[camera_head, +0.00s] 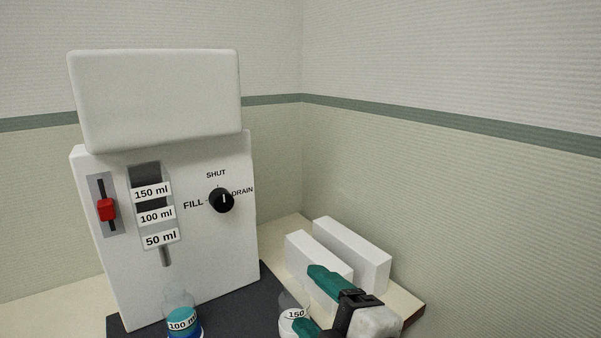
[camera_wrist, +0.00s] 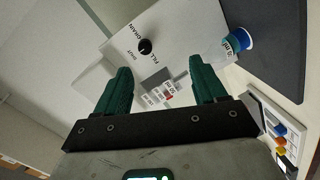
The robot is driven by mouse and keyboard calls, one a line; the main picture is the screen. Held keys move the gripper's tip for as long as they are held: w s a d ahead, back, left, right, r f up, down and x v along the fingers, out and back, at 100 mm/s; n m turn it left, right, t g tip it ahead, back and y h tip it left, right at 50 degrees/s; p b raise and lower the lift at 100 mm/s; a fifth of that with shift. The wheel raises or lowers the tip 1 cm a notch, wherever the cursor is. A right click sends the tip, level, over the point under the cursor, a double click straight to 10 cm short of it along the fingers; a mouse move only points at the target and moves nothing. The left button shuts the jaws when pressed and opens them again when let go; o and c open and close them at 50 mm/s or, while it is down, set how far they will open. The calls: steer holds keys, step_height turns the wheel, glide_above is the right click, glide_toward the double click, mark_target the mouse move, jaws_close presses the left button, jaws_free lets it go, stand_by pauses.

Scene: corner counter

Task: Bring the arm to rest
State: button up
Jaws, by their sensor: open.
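My gripper (camera_head: 318,303) is at the lower right of the head view, in front of the white blocks and beside a beaker labelled 150 (camera_head: 293,316). Its two green fingers are apart with nothing between them. In the wrist view my gripper (camera_wrist: 163,82) is also open, with the white dispenser (camera_wrist: 185,40) beyond the fingers. The dispenser (camera_head: 120,270) stands upright at the left of the head view. Its black dial (camera_head: 221,200) has a white mark that looks upright, toward SHUT. The red slider (camera_head: 107,209) sits about midway in its slot.
A beaker labelled 100 (camera_head: 181,318) holding blue liquid stands before the dispenser on the dark mat (camera_head: 252,318). Two white blocks (camera_head: 352,255) lie on the counter near the right wall. A white holder (camera_wrist: 262,112) with coloured items shows in the wrist view.

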steer(key=s+d+f+m+g+h, duration=0.2)
steer(key=s+d+f+m+g, duration=0.25)
steer(key=f, duration=0.55)
steer(key=s+d+f+m+g+h, duration=0.1)
steer(key=s+d+f+m+h, duration=0.3)
steer(key=d+f, duration=0.4)
steer(key=s+d+f+m+g+h, duration=0.1)
steer(key=s+d+f+m+g, duration=0.35)
steer(key=f, duration=0.65)
steer(key=s+d+f+m+g, duration=0.1)
steer(key=s+d+f+m, duration=0.2)
steer(key=s, duration=0.3)
steer(key=s+d+f+m+g+h, duration=0.1)
steer(key=s+d+f+m+g, duration=0.1)
steer(key=s+d+f+m, duration=0.2)
steer(key=s+d+p, duration=0.1)
steer(key=s, duration=0.2)
steer(key=shift+s+f+h, duration=0.15)
steer(key=shift+h, duration=0.15)
